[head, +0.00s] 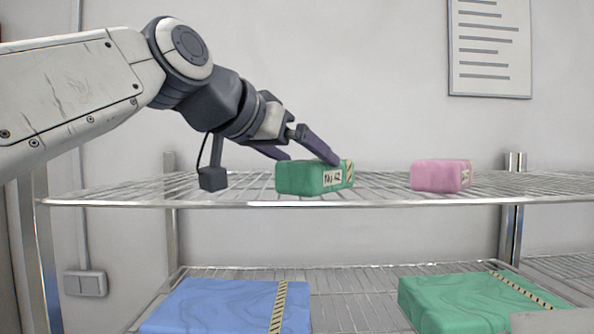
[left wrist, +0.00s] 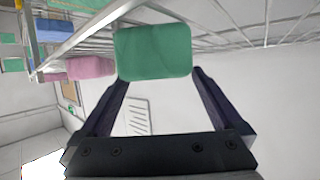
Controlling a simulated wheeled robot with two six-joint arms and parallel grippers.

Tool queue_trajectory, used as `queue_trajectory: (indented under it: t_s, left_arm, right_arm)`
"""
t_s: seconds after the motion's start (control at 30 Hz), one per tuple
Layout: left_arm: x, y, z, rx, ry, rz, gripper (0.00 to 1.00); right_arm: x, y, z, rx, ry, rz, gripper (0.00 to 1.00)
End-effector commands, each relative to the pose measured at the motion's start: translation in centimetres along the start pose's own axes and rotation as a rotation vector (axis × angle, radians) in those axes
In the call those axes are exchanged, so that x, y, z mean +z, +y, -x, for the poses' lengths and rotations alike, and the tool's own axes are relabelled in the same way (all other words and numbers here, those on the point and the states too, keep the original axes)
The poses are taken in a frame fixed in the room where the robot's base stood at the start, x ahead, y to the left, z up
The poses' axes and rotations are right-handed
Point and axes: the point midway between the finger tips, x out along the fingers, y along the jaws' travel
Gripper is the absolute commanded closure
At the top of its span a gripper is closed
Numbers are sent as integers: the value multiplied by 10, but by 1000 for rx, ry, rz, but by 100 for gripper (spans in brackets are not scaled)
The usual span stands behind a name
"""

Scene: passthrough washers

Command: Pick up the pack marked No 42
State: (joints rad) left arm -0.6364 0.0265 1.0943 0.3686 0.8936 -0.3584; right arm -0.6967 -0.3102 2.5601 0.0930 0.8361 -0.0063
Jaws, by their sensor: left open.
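The green pack (head: 298,179) lies on the upper wire shelf in the head view, with a white label reading about "No 42" and a striped band at its right end. My left gripper (head: 312,158) reaches in from the left; one finger lies over the top of the pack and the other shows behind its left end. In the left wrist view the green pack (left wrist: 153,52) sits at the tips of the two open fingers, roughly between them. I cannot tell whether the fingers touch it. My right gripper is not in view.
A pink pack (head: 438,176) lies further right on the same upper shelf (head: 400,203); its label is too small to read. On the lower shelf are a blue pack (head: 215,305) and a larger green pack (head: 450,305). The shelf between the upper packs is clear.

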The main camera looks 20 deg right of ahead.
Motion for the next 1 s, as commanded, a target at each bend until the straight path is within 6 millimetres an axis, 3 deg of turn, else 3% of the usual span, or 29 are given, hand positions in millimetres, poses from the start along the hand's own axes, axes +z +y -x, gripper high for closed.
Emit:
queue_trajectory:
  t_s: [0.3,0.6,0.67,0.83,1.0]
  left_arm:
    - [0,3,-44,3,-4,-1,0]
    - [2,3,-51,2,-1,-1,0]
    - [2,3,-51,2,0,-1,19]
    - [2,3,-50,2,0,-1,84]
    - [1,3,-50,1,3,-1,84]
  right_arm:
    - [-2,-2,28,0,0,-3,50]
    - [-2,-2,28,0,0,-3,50]
    - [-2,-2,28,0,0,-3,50]
    - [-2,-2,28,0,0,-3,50]
    - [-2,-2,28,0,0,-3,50]
